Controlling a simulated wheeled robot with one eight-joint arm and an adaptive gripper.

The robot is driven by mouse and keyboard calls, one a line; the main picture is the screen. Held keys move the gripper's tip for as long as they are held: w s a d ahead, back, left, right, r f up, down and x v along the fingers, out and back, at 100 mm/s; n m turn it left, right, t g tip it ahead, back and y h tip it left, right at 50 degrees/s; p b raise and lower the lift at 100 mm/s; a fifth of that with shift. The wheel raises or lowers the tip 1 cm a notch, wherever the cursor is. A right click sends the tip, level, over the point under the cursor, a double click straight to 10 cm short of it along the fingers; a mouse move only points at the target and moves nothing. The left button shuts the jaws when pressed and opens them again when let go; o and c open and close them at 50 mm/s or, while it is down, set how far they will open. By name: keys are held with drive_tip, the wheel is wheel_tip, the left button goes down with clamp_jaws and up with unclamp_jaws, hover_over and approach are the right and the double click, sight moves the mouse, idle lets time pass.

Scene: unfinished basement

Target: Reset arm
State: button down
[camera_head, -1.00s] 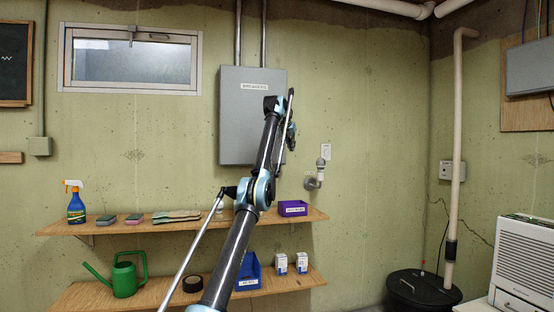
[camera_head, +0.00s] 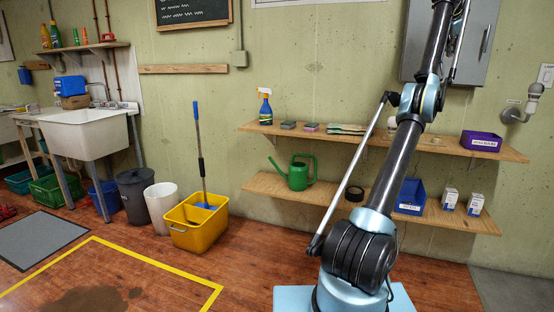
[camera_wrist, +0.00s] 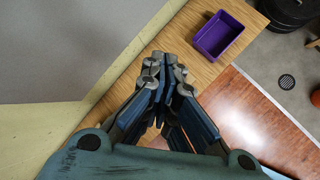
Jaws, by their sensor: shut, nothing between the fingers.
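My gripper (camera_wrist: 164,72) shows in the wrist view with its fingertips together and nothing between them. It is above the wooden upper shelf, to the left of a purple bin. My arm (camera_head: 400,150) rises in front of the shelves in the head view. Its upper end leaves the top of that picture, so the gripper is out of sight there.
The purple bin (camera_head: 481,142) sits on the upper shelf (camera_head: 380,140), and also shows in the wrist view (camera_wrist: 218,36). A grey breaker box (camera_head: 475,50) is on the wall. The lower shelf (camera_head: 335,195) holds a green watering can (camera_head: 298,173). A yellow mop bucket (camera_head: 195,221) stands left.

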drive_tip(key=w+a+r+m+g+y, duration=0.1)
drive_tip(key=a+m, duration=0.2)
drive_tip(key=a, duration=0.6)
drive_tip(key=w+a+m+g+y, duration=0.1)
drive_tip(key=a+m+y, duration=0.1)
drive_tip(key=a, duration=0.7)
drive_tip(key=s+a+f+t, duration=0.2)
drive_tip(key=s+a+f, duration=0.35)
drive_tip(key=f, duration=0.25)
drive_tip(key=s+a+m, duration=0.2)
drive_tip(key=s+a, duration=0.3)
drive_tip(key=s, duration=0.3)
drive_tip(key=w+a+f+m, duration=0.1)
drive_tip(key=w+a+f, duration=0.1)
drive_tip(key=a+f, duration=0.4)
drive_tip(key=s+a+f+m+g+y, duration=0.15)
drive_tip(key=s+a+f+m, duration=0.35)
drive_tip(key=s+a+f, duration=1.15)
drive_tip(key=s+a+f+m, duration=0.3)
drive_tip(key=s+f, duration=0.8)
drive_tip(key=f, duration=0.1)
drive_tip(key=s+a+f+m+g+y, duration=0.1)
drive_tip(key=s+a+f+m, duration=0.2)
drive_tip(key=s+f, duration=0.9)
drive_tip(key=shift+a+f, duration=0.2)
